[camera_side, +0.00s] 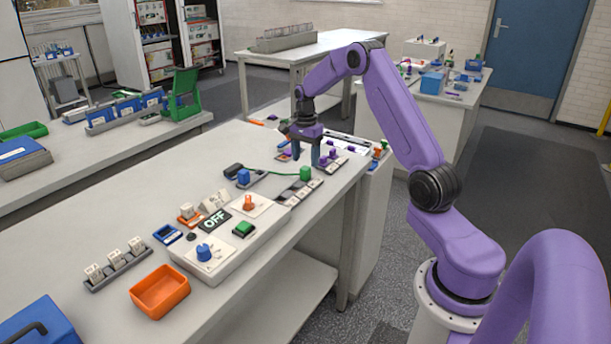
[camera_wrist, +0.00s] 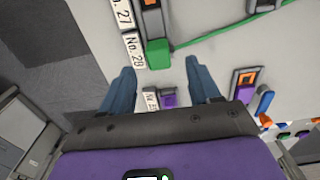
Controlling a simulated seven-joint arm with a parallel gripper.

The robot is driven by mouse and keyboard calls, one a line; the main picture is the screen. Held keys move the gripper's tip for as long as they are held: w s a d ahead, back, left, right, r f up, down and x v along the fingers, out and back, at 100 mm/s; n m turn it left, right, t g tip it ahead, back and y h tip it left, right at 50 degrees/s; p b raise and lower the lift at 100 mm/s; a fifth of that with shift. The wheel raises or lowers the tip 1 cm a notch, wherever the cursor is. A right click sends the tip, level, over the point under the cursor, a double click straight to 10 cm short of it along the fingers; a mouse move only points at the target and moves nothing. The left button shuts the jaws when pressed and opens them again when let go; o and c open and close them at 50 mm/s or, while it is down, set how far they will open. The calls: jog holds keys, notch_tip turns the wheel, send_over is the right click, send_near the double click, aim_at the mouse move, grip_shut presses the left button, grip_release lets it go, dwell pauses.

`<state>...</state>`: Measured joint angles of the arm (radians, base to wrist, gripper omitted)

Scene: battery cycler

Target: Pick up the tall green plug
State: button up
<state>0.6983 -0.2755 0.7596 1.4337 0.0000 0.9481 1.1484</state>
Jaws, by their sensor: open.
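The tall green plug (camera_side: 306,173) stands in a grey holder on the bench, beside white number labels, with a green cable running off to the left. In the wrist view the green plug (camera_wrist: 158,54) is just ahead of the fingertips, near the "No. 28" label (camera_wrist: 134,49). My gripper (camera_side: 306,157) is open and empty, above the bench and a little behind the plug in the side view. In the wrist view its two blue fingers (camera_wrist: 163,75) are spread apart, with the green plug beyond them and a purple plug (camera_wrist: 168,99) visible between them.
A blue plug (camera_side: 243,176) stands left of the green one. Purple plugs (camera_side: 333,154) sit close behind and right of it.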

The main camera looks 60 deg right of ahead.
aim_at(305, 168)
notch_tip(305, 168, down, 5)
jog(key=shift+a+f, duration=0.1)
dwell(0.3)
jog(key=c, duration=1.1)
